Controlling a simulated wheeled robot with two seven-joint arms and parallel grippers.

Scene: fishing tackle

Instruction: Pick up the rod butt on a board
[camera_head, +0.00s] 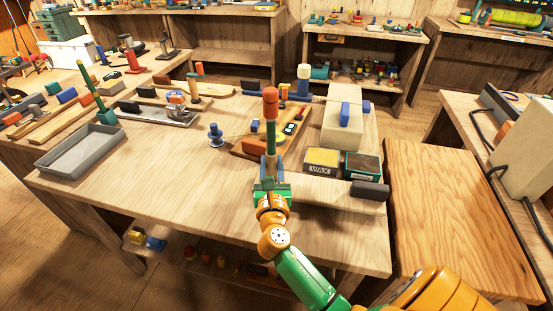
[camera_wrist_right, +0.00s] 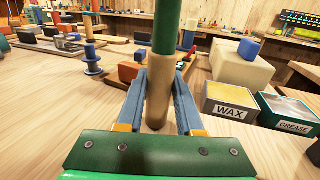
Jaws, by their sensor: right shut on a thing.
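The rod butt (camera_head: 270,133) stands roughly upright in my right gripper, with a tan cork-like lower part, a green section and an orange-red top. In the right wrist view the cork part (camera_wrist_right: 159,85) is between the two blue-grey fingers, and its rounded lower end shows. My right gripper (camera_head: 268,172) is shut on it over the front of the table. Whether the lower end touches the tabletop is hard to tell. A wooden board (camera_head: 250,150) lies just behind the rod butt, partly hidden by it. My left gripper is not in view.
A wax box (camera_head: 321,162) and a grease box (camera_head: 361,166) stand right of the gripper, before a pale block (camera_head: 342,125). A blue spool (camera_head: 215,135) stands to the left. A grey tray (camera_head: 88,153) sits far left. The front-left tabletop is clear.

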